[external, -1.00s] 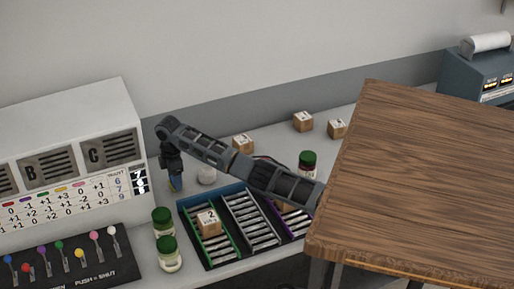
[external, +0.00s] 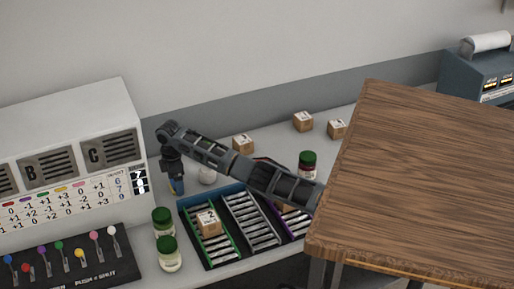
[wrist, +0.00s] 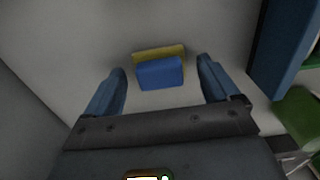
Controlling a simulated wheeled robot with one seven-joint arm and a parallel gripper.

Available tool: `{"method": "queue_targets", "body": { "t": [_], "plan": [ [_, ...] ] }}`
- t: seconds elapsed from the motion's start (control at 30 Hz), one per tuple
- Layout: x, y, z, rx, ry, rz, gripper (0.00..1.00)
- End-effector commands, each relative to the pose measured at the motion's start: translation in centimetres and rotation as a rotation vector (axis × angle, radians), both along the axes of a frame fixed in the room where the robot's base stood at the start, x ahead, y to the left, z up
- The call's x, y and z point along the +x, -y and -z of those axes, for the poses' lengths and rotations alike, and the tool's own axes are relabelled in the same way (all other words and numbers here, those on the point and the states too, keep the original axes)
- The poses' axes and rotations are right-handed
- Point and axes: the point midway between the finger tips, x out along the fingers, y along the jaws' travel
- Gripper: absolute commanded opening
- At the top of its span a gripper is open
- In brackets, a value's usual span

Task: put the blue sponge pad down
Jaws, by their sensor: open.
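The blue sponge pad (wrist: 160,73), with a yellow layer along one side, rests on the grey counter in the wrist view. My gripper (wrist: 163,82) is open, its two blue fingers standing apart on either side of the pad with clear gaps. In the external view my gripper (external: 174,186) points down at the counter beside the white machine, and the pad is mostly hidden there.
A blue-walled tray (external: 181,219) with roller lanes holds a small box (external: 208,222). Green-lidded jars (external: 168,255) stand left of it. The white machine (external: 75,135) stands to the left. Several boxes (external: 303,121) sit at the back.

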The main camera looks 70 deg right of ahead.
Motion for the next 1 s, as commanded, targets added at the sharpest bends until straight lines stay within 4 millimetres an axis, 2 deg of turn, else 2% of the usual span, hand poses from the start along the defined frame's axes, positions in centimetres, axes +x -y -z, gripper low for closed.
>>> {"method": "queue_targets", "body": {
  "t": [0.17,0.6,0.8,1.0],
  "plan": [
    [0.1,0.0,-1.5,0.0,0.003,-0.001,0.88],
    [0.1,0.0,-10.0,-0.001,0.002,-0.001,0.88],
    [0.1,0.0,-11.9,-0.001,0.001,0.0,0.88],
    [0.0,0.0,-12.3,0.0,0.0,0.0,0.88]
  ]
}}
